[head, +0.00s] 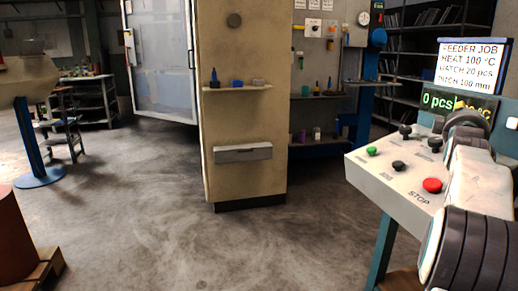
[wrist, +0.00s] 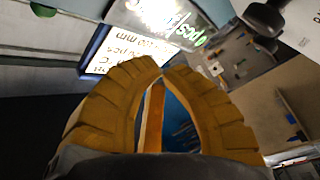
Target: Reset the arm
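My gripper (wrist: 162,72) fills the lower middle of the wrist view. Its two ribbed yellow fingers curve together and their tips meet or nearly meet. No held object can be made out; an orange strip and a blue surface show through the gap between the fingers. In the head view my arm, with white and dark ribbed links, rises along the right edge beside the control panel (head: 395,190). The gripper is not clear there.
The panel has a green button (head: 371,151), black knobs and a red STOP button (head: 432,185). Behind it are a job sign (head: 472,66) and a green-lettered display (head: 435,101). A beige pillar (head: 240,120) stands mid-view. The floor (head: 130,220) at left is open.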

